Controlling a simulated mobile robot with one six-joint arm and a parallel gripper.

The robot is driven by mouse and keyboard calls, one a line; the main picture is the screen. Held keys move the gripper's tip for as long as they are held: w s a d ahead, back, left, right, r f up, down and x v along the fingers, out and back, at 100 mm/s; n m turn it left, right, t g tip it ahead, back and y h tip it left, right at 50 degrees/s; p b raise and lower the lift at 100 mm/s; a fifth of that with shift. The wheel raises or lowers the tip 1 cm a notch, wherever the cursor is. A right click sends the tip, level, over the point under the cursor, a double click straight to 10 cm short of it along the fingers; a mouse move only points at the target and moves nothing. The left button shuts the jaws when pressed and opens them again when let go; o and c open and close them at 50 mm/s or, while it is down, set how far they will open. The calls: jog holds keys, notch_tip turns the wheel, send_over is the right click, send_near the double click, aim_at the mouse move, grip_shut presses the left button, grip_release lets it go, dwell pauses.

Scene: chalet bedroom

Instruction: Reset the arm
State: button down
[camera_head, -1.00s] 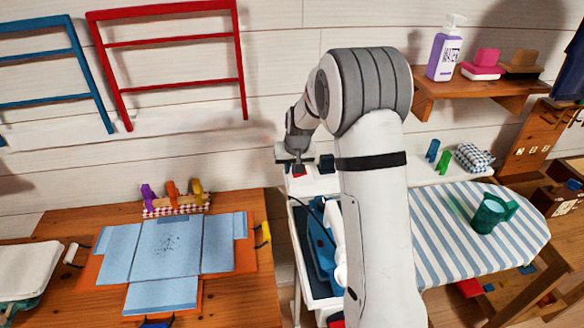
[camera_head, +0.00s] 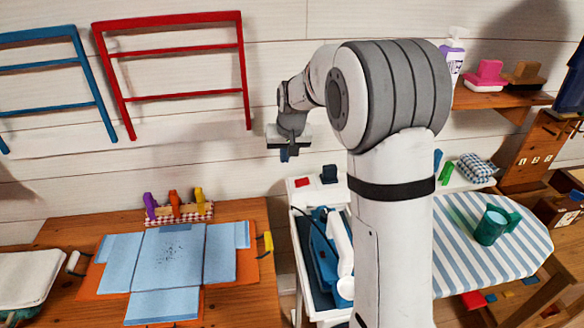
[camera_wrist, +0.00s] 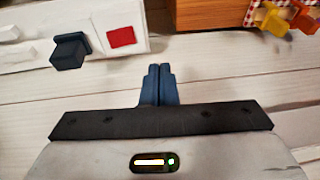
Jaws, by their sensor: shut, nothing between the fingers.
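My gripper (camera_head: 285,154) hangs from my raised arm in front of the white plank wall, above the back of a white cart. It is shut and empty. In the wrist view its two dark blue fingers (camera_wrist: 158,85) are pressed together with nothing between them. The red piece (camera_wrist: 121,37) and the dark block (camera_wrist: 70,50) also show in the wrist view, apart from the fingers.
Red (camera_head: 178,70) and blue racks hang on the wall. A shelf (camera_head: 490,98) is behind my arm.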

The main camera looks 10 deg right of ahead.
jog(key=s+d+r, duration=0.2)
jog(key=s+r, duration=0.2)
jog(key=s, duration=0.4)
jog(key=s+d+r, duration=0.1)
jog(key=s+r, duration=0.2)
jog(key=s, duration=0.5)
jog(key=s+d+f, duration=0.1)
jog(key=s, duration=0.7)
jog(key=s+d+f+h, duration=0.1)
jog(key=s, duration=0.8)
jog(key=shift+s+d+f, duration=0.15)
jog(key=shift+d+f, duration=0.15)
jog(key=shift+d, duration=0.05)
